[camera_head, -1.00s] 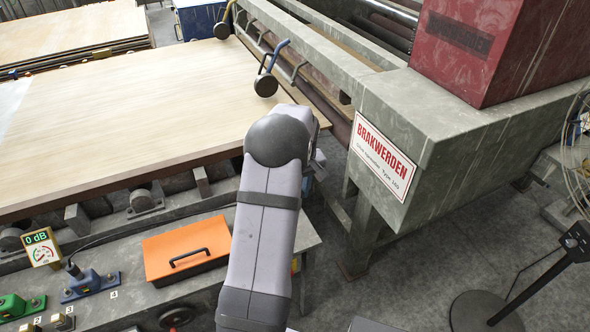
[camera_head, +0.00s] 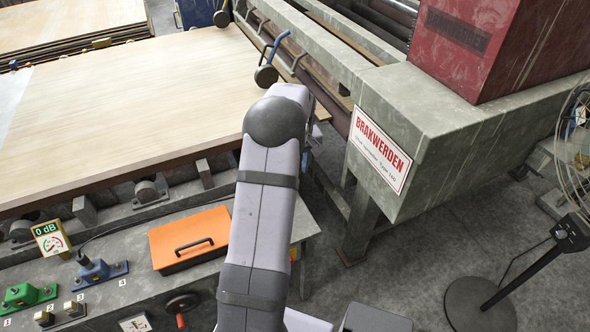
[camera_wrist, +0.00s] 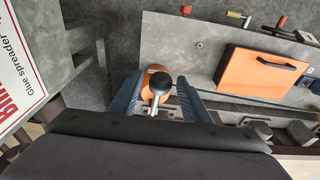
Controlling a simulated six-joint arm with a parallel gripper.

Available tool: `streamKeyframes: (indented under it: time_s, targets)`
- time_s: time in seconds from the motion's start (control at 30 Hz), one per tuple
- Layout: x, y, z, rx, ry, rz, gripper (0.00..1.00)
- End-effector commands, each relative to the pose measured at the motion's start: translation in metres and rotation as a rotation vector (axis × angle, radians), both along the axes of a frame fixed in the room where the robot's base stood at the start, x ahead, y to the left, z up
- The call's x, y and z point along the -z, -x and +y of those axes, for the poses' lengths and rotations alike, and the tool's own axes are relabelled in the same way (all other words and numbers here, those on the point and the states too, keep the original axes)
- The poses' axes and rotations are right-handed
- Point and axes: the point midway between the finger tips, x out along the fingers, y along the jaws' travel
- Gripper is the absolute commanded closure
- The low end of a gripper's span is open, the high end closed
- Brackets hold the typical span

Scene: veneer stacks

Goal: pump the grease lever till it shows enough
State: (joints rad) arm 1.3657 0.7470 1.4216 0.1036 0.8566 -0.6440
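A lever with a black ball knob (camera_wrist: 160,83), a short metal shaft and an orange base (camera_wrist: 153,73) stands at the corner of the grey bench in the wrist view. My gripper (camera_wrist: 160,80) is open, with its two blue fingers on either side of the knob and a visible gap to each. In the head view my arm hides the lever and most of the gripper. A small display reading 0 dB with a dial (camera_head: 51,240) stands at the left of the bench. A second dial (camera_head: 135,324) is cut by the bottom edge.
An orange lid with a black handle (camera_head: 190,237) lies on the bench (camera_head: 135,285). A large machine with a BRAKWERDEN sign (camera_head: 380,150) stands right; a fan (camera_head: 570,235) stands farther right.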

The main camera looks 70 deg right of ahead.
Motion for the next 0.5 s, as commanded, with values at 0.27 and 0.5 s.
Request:
streamKeyframes:
  time_s: [0.27,0.5]
  targets:
    - [0.0005,0.0004,0.0007,0.000,-0.002,0.001,0.53]
    - [-0.0092,0.0014,0.0015,0.000,-0.003,0.001,0.53]
